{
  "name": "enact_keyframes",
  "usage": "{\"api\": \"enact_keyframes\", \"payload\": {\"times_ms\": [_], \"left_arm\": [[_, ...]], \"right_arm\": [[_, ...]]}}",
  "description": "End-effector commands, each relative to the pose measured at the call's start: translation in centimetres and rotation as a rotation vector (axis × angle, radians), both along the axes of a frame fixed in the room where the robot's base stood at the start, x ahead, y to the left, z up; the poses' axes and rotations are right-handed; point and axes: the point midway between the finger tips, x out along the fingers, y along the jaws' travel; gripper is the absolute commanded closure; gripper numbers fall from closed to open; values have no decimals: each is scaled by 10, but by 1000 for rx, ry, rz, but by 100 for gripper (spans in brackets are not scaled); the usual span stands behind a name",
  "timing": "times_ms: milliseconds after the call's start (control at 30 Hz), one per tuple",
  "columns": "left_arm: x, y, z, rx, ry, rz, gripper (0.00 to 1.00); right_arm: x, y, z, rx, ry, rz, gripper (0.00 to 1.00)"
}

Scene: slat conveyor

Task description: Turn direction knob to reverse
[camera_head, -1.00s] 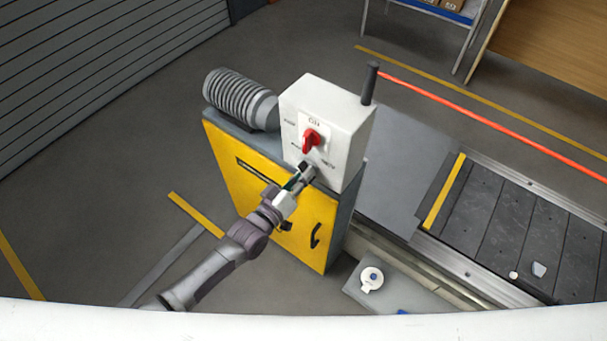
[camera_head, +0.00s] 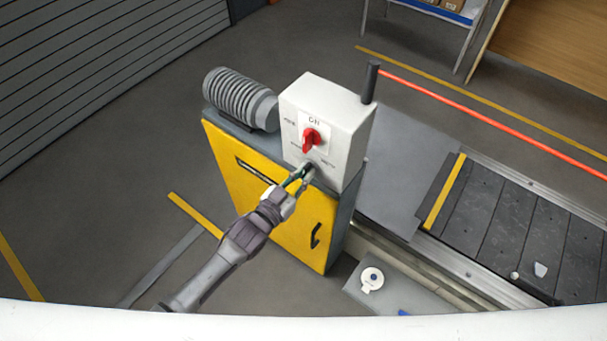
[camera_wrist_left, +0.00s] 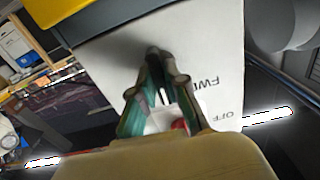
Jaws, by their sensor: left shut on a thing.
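A white control box (camera_head: 350,112) stands on a yellow and grey cabinet. Its front carries a red switch (camera_head: 311,138) under the lettering "ON". Below this is the small dark direction knob (camera_head: 311,166), mostly hidden by my left gripper (camera_head: 307,171). My left gripper is shut on the knob. In the left wrist view, the dark knob (camera_wrist_left: 156,68) lies between the fingertips of the left gripper (camera_wrist_left: 160,78), and the lettering "FW", partly hidden, is beside it. The knob's exact pointing direction cannot be told. My right gripper is not in view.
The yellow cabinet (camera_head: 300,222) has a black handle. A ribbed grey motor (camera_head: 240,98) sits behind the box on the left. A dark post (camera_head: 370,83) stands at the box's right. The slat conveyor (camera_head: 510,235) runs to the right. Floor at the left is free.

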Motion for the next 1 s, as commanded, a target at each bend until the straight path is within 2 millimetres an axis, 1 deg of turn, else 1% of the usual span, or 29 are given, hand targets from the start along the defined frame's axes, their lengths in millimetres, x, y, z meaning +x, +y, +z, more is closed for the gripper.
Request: {"api": "enact_keyframes", "payload": {"times_ms": [200,500,700,1000], "left_arm": [[-1,0,-1,165,-118,0,100],[0,0,-1,364,-262,0,100],[0,0,-1,456,-329,0,100],[0,0,-1,519,-376,0,100]], "right_arm": [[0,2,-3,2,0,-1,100],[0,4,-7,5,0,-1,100],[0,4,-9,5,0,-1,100],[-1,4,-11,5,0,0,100]]}}
